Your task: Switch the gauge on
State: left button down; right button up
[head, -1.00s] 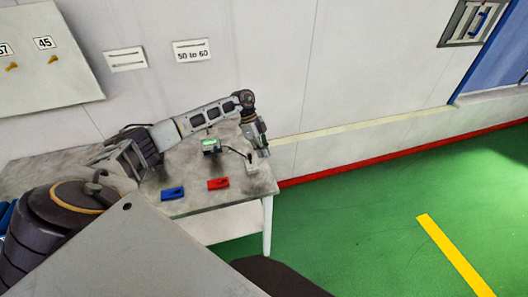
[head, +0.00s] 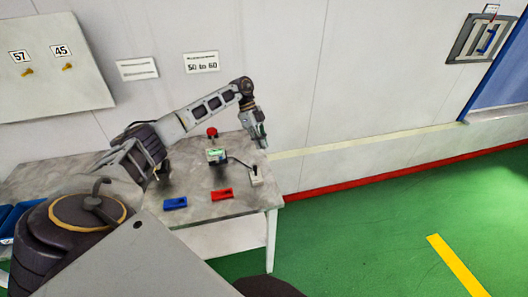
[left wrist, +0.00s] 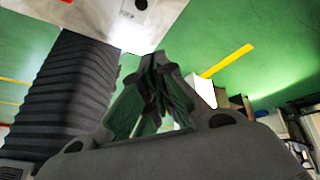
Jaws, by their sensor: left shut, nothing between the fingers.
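A small dark gauge with a lit green-white display (head: 217,155) stands on the grey table (head: 235,205). A dark cable runs from it to a small pale box (head: 256,177) near the table's right edge. In the left wrist view, a pale box with a dark round spot (left wrist: 140,5) shows at the top edge; it looks like the same box. My left gripper (head: 262,144) is shut and empty, raised above and behind the pale box, apart from it. Its closed fingers (left wrist: 155,85) fill the middle of the left wrist view. My right gripper is not in view.
A blue block (head: 175,203) and a red block (head: 222,194) lie at the table's front. A red-topped knob (head: 212,132) stands behind the gauge. Blue bins (head: 8,218) are at far left.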

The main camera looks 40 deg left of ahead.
pick_arm(q)
jog(key=shift+w+a+r, duration=0.1)
jog(key=shift+a+r, duration=0.2)
jog(key=shift+r, duration=0.1)
dwell(0.4)
